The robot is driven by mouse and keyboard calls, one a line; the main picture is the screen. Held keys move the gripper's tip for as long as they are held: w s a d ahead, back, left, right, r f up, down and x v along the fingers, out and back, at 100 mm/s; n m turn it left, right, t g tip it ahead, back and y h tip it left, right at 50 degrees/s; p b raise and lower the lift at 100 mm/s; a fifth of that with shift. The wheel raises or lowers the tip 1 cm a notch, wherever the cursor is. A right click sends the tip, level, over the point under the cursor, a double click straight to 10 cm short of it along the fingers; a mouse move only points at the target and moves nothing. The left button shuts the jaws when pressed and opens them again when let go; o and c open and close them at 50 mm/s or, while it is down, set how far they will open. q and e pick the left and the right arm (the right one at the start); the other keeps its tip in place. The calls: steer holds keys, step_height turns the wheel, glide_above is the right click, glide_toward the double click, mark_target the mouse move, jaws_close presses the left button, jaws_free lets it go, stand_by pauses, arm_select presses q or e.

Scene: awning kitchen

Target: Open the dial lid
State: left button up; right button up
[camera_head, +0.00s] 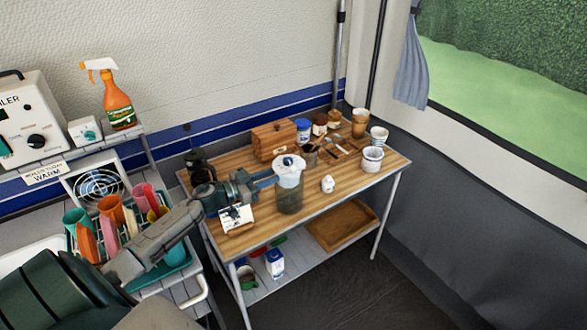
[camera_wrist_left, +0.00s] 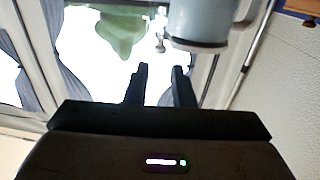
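A jar with a grey see-through body (camera_head: 289,202) stands on the wooden table. Its tall white top (camera_head: 289,176) has a small dark blue mark on its upper face, and looks like the dial lid. My left gripper (camera_head: 266,180) reaches in from the left, its fingertips close beside the white top. I cannot tell in the head view whether they touch it. In the left wrist view the two dark fingers (camera_wrist_left: 160,85) stand apart with a bright gap and nothing clear between them. My right gripper is in neither view.
A dish rack with coloured cups lies beneath my left arm.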

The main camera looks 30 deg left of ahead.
mark_target(291, 169)
arm_select(q)
steer(key=b+x, duration=0.1)
steer(key=x, duration=0.8)
steer(key=shift+c, duration=0.2)
jaws_close()
